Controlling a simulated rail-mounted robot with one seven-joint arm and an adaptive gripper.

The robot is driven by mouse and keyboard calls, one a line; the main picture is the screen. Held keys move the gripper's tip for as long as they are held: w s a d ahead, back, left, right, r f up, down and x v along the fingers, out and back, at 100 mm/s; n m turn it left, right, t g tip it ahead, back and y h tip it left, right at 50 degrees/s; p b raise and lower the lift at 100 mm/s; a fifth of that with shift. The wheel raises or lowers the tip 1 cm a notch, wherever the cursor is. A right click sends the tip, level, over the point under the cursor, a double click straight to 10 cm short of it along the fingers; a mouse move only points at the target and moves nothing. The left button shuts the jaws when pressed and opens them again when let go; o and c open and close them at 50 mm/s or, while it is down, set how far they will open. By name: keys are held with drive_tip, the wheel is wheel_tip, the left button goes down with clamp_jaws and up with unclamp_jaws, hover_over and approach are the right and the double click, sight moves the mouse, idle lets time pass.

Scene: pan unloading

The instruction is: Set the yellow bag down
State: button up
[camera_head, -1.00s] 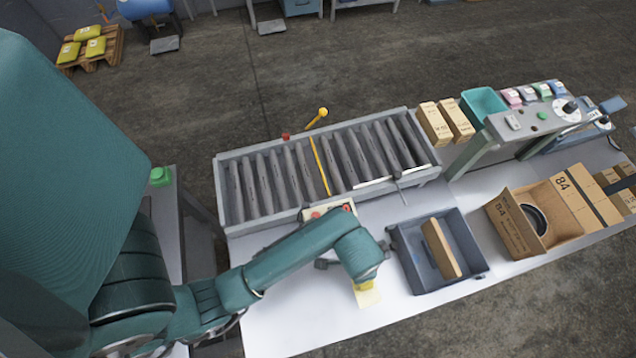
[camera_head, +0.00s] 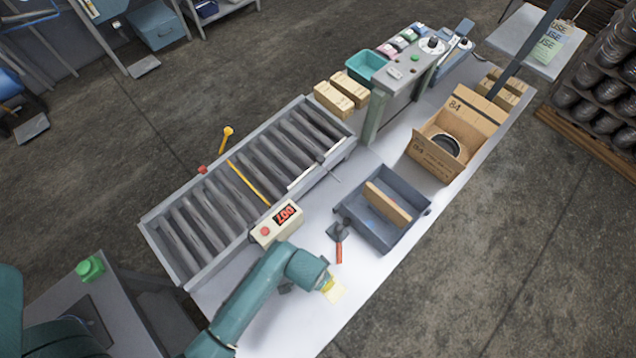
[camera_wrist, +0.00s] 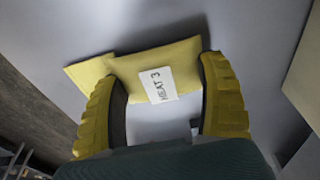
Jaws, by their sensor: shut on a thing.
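The yellow bag (camera_head: 336,293) is at my gripper (camera_head: 327,283), over the white table top left of and nearer than the grey-blue pan (camera_head: 350,222). In the wrist view the bag (camera_wrist: 180,58) lies flat between the two yellow ribbed fingers of my gripper (camera_wrist: 160,72), with a white printed label facing the camera. My gripper is shut on it. A corner of the bag shows beyond the left finger. A dark shadow lies on the pale surface beyond the bag. I cannot tell whether the bag touches the table.
The pan holds an upright tan board (camera_head: 388,205). A red-handled tool (camera_head: 339,250) lies beside the pan. A control box (camera_head: 277,223) stands by the roller conveyor (camera_head: 170,215). An open carton (camera_head: 435,158) stands beyond the pan. The table's front strip is clear.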

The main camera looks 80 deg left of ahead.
drive_tip(key=shift+f, duration=0.1)
drive_tip(key=shift+f, duration=0.15)
drive_tip(key=o, duration=1.2)
drive_tip(key=r, duration=0.4)
drive_tip(key=s+r+p, duration=0.1)
drive_tip(key=r, duration=0.3)
drive_tip(key=d+r, duration=0.1)
drive_tip(key=r, duration=0.3)
drive_tip(key=shift+s+r, duration=0.1)
drive_tip(key=shift+s, duration=0.05)
